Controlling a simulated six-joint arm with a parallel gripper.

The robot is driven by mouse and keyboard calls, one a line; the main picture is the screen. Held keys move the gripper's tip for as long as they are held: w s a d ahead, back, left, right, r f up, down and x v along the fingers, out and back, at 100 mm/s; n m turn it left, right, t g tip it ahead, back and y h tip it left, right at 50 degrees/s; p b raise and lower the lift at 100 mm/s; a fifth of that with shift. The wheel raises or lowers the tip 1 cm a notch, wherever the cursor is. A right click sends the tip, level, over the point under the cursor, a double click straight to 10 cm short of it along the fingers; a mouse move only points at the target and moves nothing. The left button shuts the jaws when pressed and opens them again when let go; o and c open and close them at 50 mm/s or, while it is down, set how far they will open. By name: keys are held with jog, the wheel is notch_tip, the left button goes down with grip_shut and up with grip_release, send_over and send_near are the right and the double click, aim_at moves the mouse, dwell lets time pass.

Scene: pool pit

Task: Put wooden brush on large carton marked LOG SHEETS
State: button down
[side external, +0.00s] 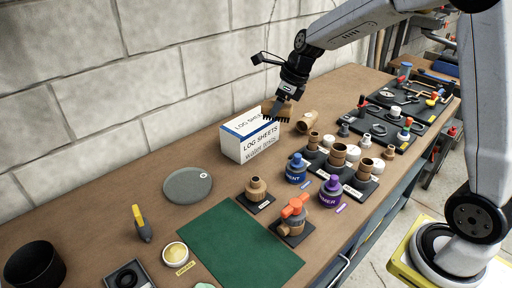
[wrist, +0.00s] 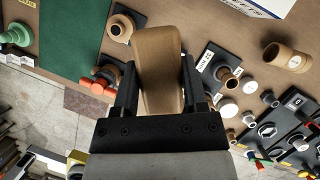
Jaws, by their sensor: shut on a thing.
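The large white carton (side external: 243,146) marked LOG SHEETS, with a blue edge, stands on the bench near the wall. A corner of it shows at the top right of the wrist view (wrist: 262,4). My gripper (side external: 287,92) is shut on the wooden brush (wrist: 158,68), whose tan body lies between the two fingers in the wrist view. In the side view the brush (side external: 277,108) has its dark bristles downward and overlaps the carton's right end. In the wrist view it is apart from the carton; its exact height above the bench I cannot tell.
A tan cylinder (side external: 307,122) lies just right of the carton. Several brown fittings and the blue (side external: 297,172) and purple-capped (side external: 330,192) jars stand in front. A grey disc (side external: 188,186) and a green mat (side external: 238,246) lie to the left. A tool board (side external: 402,112) is farther right.

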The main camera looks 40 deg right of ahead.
jog(key=d+r+m, duration=0.2)
jog(key=d, duration=0.2)
send_near(252, 123)
jog(key=shift+w+a+f+h, duration=0.4)
jog(key=shift+w+a+f, duration=0.1)
jog(key=shift+w+a, duration=0.15)
dwell(0.4)
jog(key=shift+f, duration=0.15)
jog(key=shift+w+f, duration=0.25)
jog(key=shift+f, duration=1.5)
jog(key=shift+f, duration=0.1)
